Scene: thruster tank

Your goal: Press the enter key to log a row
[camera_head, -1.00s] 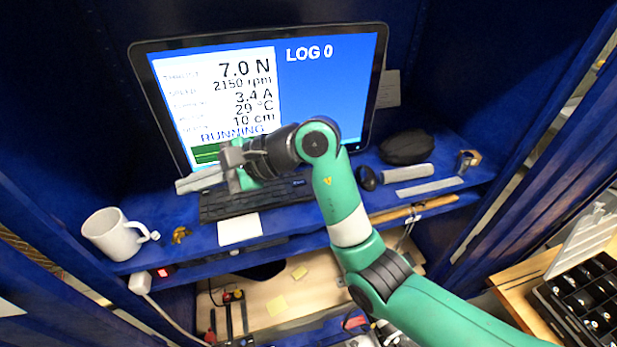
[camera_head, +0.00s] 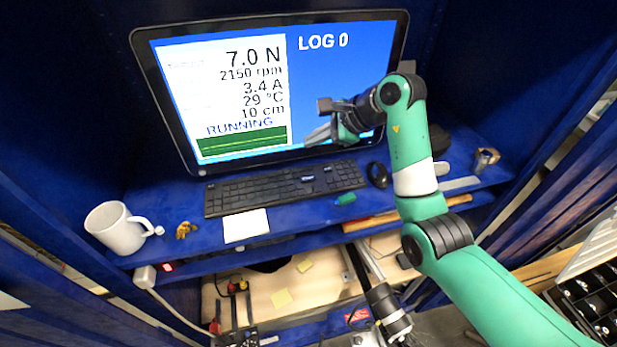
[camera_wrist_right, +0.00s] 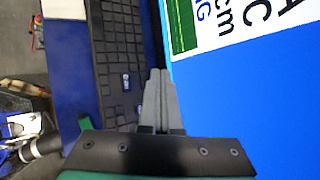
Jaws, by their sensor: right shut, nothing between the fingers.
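The black keyboard (camera_head: 270,190) lies on the blue shelf below the monitor. It also shows in the right wrist view (camera_wrist_right: 112,55). A key with a pale label (camera_head: 308,178) stands out on its right part, and a labelled key shows in the wrist view (camera_wrist_right: 126,80); the text is too small to read. The monitor (camera_head: 235,95) shows "LOG 0" and "RUNNING". My right gripper (camera_head: 308,140) is shut and empty, in front of the monitor's lower right part, above the keyboard's far side. Its fingertips (camera_wrist_right: 157,72) show together in the wrist view. My left gripper is not identifiable.
A white mug (camera_head: 115,230) stands at the left. A white note (camera_head: 246,226) lies in front of the keyboard. A small green object (camera_head: 345,199) and a black mouse (camera_head: 378,175) lie at the keyboard's right. The monitor stands close behind my gripper.

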